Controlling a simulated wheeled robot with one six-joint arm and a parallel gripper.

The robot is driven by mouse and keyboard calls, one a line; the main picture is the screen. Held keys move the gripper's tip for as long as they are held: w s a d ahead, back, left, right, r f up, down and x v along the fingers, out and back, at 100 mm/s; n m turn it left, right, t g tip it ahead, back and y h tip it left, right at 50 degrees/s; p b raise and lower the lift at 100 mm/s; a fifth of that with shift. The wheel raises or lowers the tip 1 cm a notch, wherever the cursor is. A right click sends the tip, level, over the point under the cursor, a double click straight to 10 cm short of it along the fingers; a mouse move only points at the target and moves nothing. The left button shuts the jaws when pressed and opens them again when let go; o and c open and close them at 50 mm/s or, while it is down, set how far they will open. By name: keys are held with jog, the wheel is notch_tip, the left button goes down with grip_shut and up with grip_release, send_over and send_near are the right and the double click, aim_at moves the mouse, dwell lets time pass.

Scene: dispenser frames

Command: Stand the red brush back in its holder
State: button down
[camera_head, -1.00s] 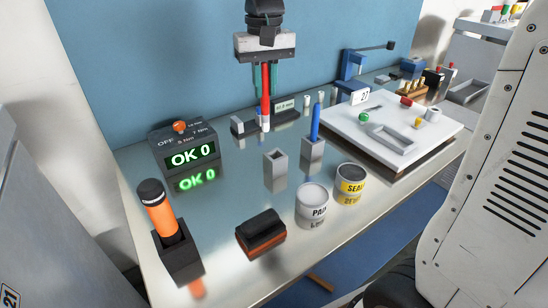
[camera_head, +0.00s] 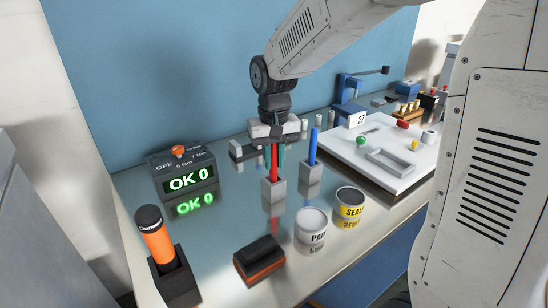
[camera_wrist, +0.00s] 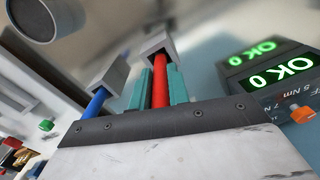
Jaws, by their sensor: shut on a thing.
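The red brush (camera_head: 274,162) is upright, and its lower end goes into the open top of a grey square holder (camera_head: 273,190). In the wrist view the red brush (camera_wrist: 160,90) meets the mouth of that holder (camera_wrist: 157,45); how deep it sits is hidden by the walls. My gripper (camera_head: 275,154) is shut on the upper part of the brush, above the holder. In the wrist view the teal fingers of my gripper (camera_wrist: 161,86) lie on both sides of the red handle.
A blue brush (camera_head: 314,145) stands in a similar holder (camera_head: 310,182) close on the right. Two cans, white (camera_head: 310,226) and yellow-labelled (camera_head: 350,203), and a black-orange block (camera_head: 259,258) stand in front. The OK 0 box (camera_head: 184,175) is at left.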

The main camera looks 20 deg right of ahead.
jog(key=shift+f, duration=0.1)
jog(key=c, duration=1.3)
grip_release()
jog(key=shift+c, duration=0.2)
